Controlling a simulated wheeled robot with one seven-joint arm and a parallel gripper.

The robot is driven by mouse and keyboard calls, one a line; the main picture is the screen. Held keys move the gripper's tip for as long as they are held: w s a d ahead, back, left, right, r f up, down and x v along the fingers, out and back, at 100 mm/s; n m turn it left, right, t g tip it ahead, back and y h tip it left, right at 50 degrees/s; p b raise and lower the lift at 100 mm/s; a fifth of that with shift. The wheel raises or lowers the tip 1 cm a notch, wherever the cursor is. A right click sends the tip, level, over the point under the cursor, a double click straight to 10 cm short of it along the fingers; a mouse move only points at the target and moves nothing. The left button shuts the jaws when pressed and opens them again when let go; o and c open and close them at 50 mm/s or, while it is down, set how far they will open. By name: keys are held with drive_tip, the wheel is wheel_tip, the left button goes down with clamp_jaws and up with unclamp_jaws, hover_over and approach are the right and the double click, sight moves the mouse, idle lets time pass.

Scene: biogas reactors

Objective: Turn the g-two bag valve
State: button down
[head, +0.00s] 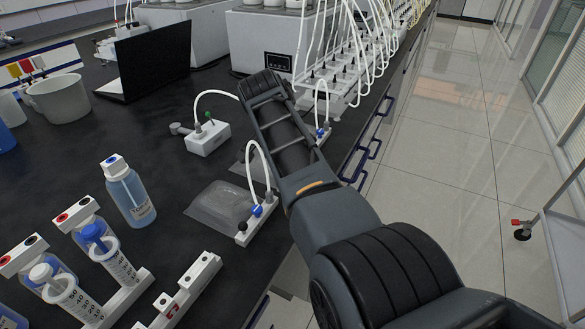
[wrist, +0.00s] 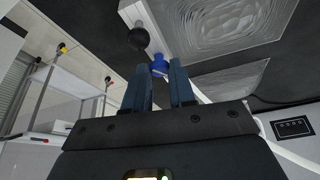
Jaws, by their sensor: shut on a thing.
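In the wrist view my gripper (wrist: 162,63) has its two dark fingers on either side of a blue valve handle (wrist: 159,69), shut on it at the tips. The handle sits on a white block (wrist: 133,14), which also carries a black knob (wrist: 140,38). A clear ribbed bag (wrist: 225,25) lies beside this block. It appears to be the nearer bag (head: 212,208) in the head view, with its blue valve (head: 257,211). My fingers are hidden behind my arm there. No bag label is readable.
A second bag (wrist: 236,88) lies beyond the first, and another blue valve (head: 320,132) stands past my arm. White looped tubes rise from the blocks. A bottle (head: 128,192) and a laptop (head: 150,65) stand on the bench to the left.

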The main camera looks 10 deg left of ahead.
drive_tip(key=m+b, duration=0.1)
drive_tip(key=b, duration=0.1)
drive_tip(key=m+g+b, duration=0.1)
drive_tip(key=m+b, duration=0.1)
drive_tip(key=b, duration=0.1)
drive_tip(key=m+h+b, duration=0.1)
drive_tip(key=b, duration=0.1)
drive_tip(key=shift+w+a+f+m+g+b, duration=0.2)
drive_tip(key=shift+f+m+g+b, duration=0.1)
drive_tip(key=shift+m+b, duration=0.1)
drive_tip(key=m+b, duration=0.1)
drive_tip(key=b, duration=0.2)
drive_tip(key=shift+r+h, duration=0.15)
drive_tip(key=shift+h, duration=0.15)
drive_tip(key=shift+r+m+g, duration=0.1)
drive_tip(key=shift+m+g, duration=0.2)
drive_tip(key=shift+m, duration=0.1)
drive_tip(key=c, duration=0.9)
unclamp_jaws()
drive_tip(key=shift+c, duration=0.2)
drive_tip(key=shift+r, duration=0.1)
drive_tip(key=v, duration=0.7)
drive_tip(key=shift+a+r, duration=0.15)
drive_tip(key=shift+r, duration=0.15)
